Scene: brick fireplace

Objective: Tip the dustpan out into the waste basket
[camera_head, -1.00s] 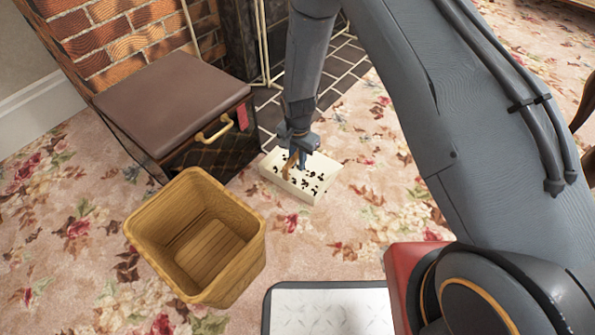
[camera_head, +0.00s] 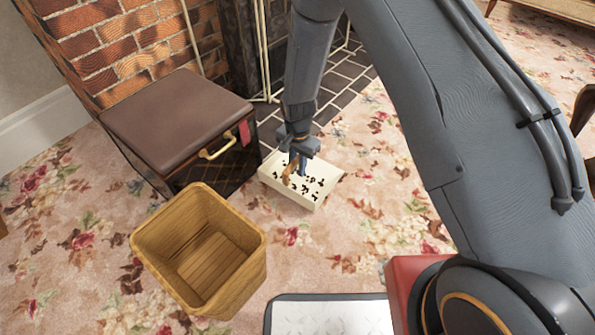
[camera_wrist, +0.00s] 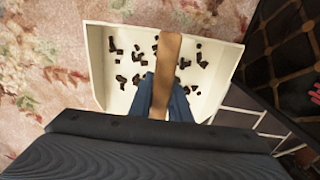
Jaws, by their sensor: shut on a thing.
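The dustpan (camera_head: 318,180) is a cream, shallow pan with dark bits scattered in it. It is right of the waste basket and appears level. My gripper (camera_head: 297,166) is shut on its brown handle, which shows in the wrist view (camera_wrist: 166,75). The pan fills the upper middle of the wrist view (camera_wrist: 97,70), with the dark bits still inside. The waste basket (camera_head: 240,285) is wooden, square-mouthed and upright on the carpet, and it looks empty. I cannot tell whether the pan touches the floor.
A box with a brown padded lid (camera_head: 175,115) and a brass handle stands behind the basket. A brick fireplace (camera_head: 120,40) and dark hearth tiles (camera_head: 345,75) lie beyond. Floral carpet (camera_head: 75,255) is clear left of the basket.

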